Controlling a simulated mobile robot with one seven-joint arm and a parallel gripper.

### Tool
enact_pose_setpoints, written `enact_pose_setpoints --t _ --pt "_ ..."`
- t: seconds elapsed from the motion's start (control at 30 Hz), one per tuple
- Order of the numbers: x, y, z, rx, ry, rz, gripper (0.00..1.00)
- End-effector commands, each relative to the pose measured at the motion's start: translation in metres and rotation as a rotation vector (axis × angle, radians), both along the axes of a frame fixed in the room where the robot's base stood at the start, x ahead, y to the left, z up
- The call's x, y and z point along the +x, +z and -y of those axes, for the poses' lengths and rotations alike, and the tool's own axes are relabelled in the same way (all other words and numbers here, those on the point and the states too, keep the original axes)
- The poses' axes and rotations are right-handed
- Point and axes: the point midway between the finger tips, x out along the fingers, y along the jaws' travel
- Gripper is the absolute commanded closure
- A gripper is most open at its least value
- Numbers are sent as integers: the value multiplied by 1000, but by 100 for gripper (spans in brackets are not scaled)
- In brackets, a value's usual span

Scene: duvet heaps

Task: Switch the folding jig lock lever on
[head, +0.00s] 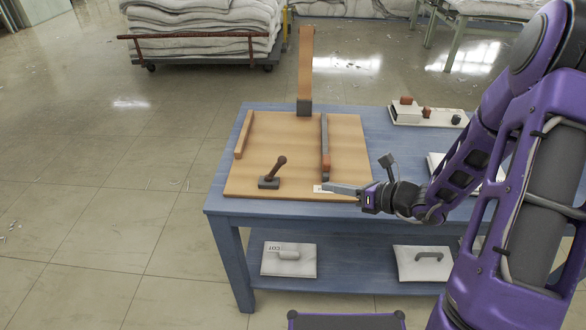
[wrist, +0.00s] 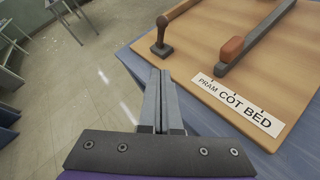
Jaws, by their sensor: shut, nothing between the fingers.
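The folding jig is a light wooden board (head: 290,140) on a blue table. The lever (head: 274,170) stands at its front left, with a brown knobbed handle on a dark grey base. The handle tilts up to the right in the head view. It also shows in the wrist view (wrist: 160,38), beyond my fingertips. My gripper (head: 328,187) is over the board's front edge, to the right of the lever and apart from it. In the wrist view its grey fingers (wrist: 160,74) are together with nothing between them.
A grey rail (head: 325,140) with an orange-brown slider (wrist: 232,47) runs along the board, near a label reading PRAM COT BED (wrist: 238,103). A tall wooden post (head: 305,65) stands at the back. A wooden strip (head: 243,135) lies left. The board between lever and rail is clear.

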Motion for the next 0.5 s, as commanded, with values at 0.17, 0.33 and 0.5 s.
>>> enact_pose_setpoints --t 0.17,0.33,0.5 --pt "2 -1 -3 -1 2 0 100" --pt "12 -10 -20 0 4 -1 100" --pt "31 -23 -48 0 5 -1 100"
